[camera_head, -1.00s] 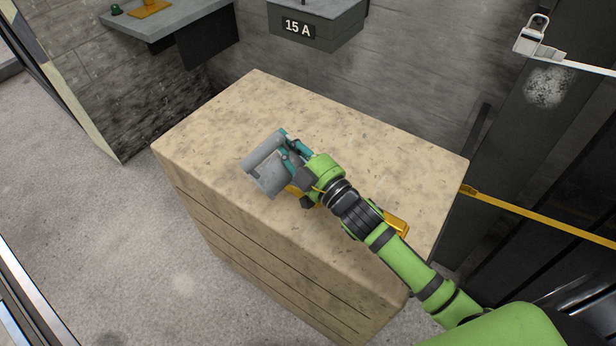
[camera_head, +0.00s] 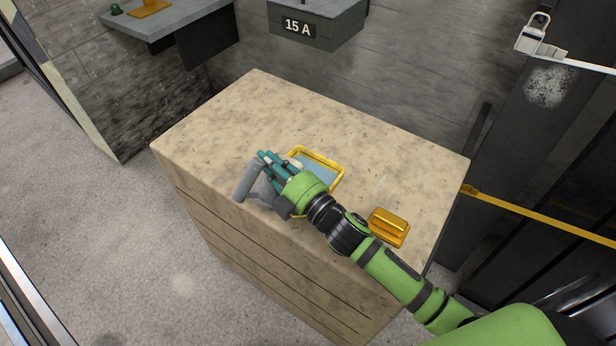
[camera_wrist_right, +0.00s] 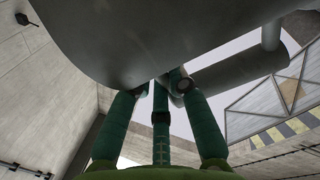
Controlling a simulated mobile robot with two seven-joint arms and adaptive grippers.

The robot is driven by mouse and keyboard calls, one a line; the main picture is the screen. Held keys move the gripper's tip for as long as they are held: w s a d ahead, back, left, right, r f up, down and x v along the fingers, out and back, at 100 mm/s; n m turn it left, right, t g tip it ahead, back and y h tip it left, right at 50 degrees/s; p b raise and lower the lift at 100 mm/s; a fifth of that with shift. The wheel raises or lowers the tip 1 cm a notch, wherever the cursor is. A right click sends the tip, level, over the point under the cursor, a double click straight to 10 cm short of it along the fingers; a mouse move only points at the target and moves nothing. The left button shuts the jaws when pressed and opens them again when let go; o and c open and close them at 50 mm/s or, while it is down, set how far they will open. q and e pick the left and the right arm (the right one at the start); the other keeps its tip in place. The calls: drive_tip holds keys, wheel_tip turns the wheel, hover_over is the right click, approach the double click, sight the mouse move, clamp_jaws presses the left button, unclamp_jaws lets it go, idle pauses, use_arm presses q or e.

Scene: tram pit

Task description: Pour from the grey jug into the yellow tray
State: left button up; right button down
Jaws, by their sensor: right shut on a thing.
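The grey jug (camera_head: 247,181) is in my right gripper (camera_head: 274,164), above the front part of the speckled beige cabinet top. The gripper's teal fingers are closed on it and, with the green wrist, hide much of the jug. In the right wrist view the jug's smooth grey body (camera_wrist_right: 165,38) fills the top, with the green fingers (camera_wrist_right: 160,88) against it. The yellow tray (camera_head: 322,157) lies on the cabinet top just right of the jug, partly behind my wrist. Its inside looks pale blue-grey. The jug's mouth and exact tilt cannot be made out. My left gripper is not in view.
A yellow block-like object (camera_head: 389,226) sits on the cabinet top (camera_head: 250,105) right of the tray, close beside my forearm. The back and left of the top are clear. A grey box marked 15 A (camera_head: 316,30) is on the wall behind.

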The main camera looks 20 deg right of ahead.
drive_tip(key=shift+d, duration=0.1)
wheel_tip(320, 180, up, 7)
drive_tip(key=p, duration=0.7)
drive_tip(key=shift+w+r+n+g+p, duration=0.15)
drive_tip(key=shift+n+p, duration=0.25)
drive_tip(key=shift+n, duration=0.2)
drive_tip(key=shift+s+r+n+g+p, duration=0.15)
drive_tip(key=shift+n+p, duration=0.2)
drive_tip(key=shift+n, duration=0.25)
drive_tip(key=shift+w+n+p, duration=0.1)
drive_tip(key=shift+n+p, duration=0.3)
drive_tip(key=shift+n, duration=0.5)
drive_tip(key=n, duration=0.1)
drive_tip(key=n+p, duration=0.1)
drive_tip(key=n, duration=0.1)
drive_tip(key=shift+f+n+g, duration=0.2)
drive_tip(key=shift+n+g, duration=0.1)
drive_tip(key=shift+f, duration=0.1)
